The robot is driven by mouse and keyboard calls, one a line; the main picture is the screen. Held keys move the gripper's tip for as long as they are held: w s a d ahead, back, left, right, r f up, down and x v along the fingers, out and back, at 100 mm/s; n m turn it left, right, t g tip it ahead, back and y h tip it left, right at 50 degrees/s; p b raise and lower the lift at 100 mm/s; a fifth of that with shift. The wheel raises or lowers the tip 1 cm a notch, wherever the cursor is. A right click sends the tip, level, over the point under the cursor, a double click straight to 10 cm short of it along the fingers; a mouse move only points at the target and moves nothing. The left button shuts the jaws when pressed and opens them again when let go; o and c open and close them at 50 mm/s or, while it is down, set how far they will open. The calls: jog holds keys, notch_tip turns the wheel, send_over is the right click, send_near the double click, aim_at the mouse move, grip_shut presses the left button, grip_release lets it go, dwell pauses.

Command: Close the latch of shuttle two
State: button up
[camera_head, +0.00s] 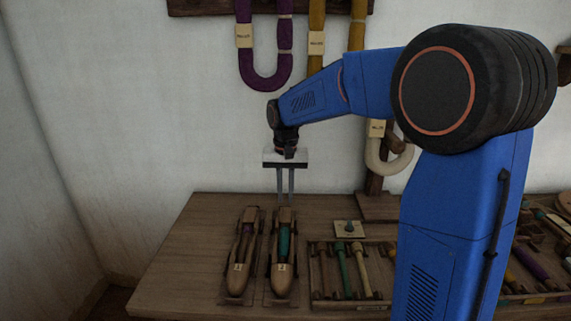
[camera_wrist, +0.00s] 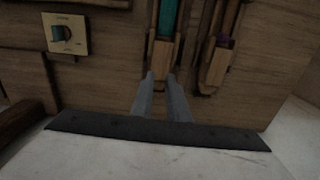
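Two wooden shuttles lie side by side at the left of the bench. The right shuttle (camera_head: 283,278) holds a teal bobbin (camera_head: 284,243); the left shuttle (camera_head: 239,281) holds a darker one. Their small number labels are too small to read surely, and I cannot make out a latch or its state. My gripper (camera_head: 285,201) points down above the far end of the right shuttle, empty, with a narrow gap between its fingers. In the wrist view its fingertips (camera_wrist: 161,76) are near the end of the teal-bobbin shuttle (camera_wrist: 160,52); contact cannot be told.
A wooden rack (camera_head: 317,274) with several bobbins stands right of the shuttles. Behind it is a small plate with a teal knob (camera_head: 349,228). Yarn hanks (camera_head: 265,80) hang on the wall behind. Bare bench (camera_head: 185,265) lies left of the shuttles.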

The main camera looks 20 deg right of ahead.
aim_at(285, 211)
notch_tip(285, 211, up, 12)
dwell(0.4)
jog(key=shift+s, duration=0.15)
jog(key=s+d+f+n+t, duration=0.1)
jog(key=s+f, duration=0.3)
jog(key=s, duration=0.7)
jog(key=s+d+f+n+t, duration=0.1)
jog(key=s+d+f+t, duration=0.1)
jog(key=s, duration=0.9)
jog(key=s+d+f+n+t, duration=0.1)
jog(key=s+d+f, duration=0.3)
jog(key=s, duration=0.7)
notch_tip(285, 211, down, 2)
jog(key=shift+f+n+t, duration=0.1)
jog(key=shift+n+t, duration=0.3)
jog(key=shift+s, duration=0.1)
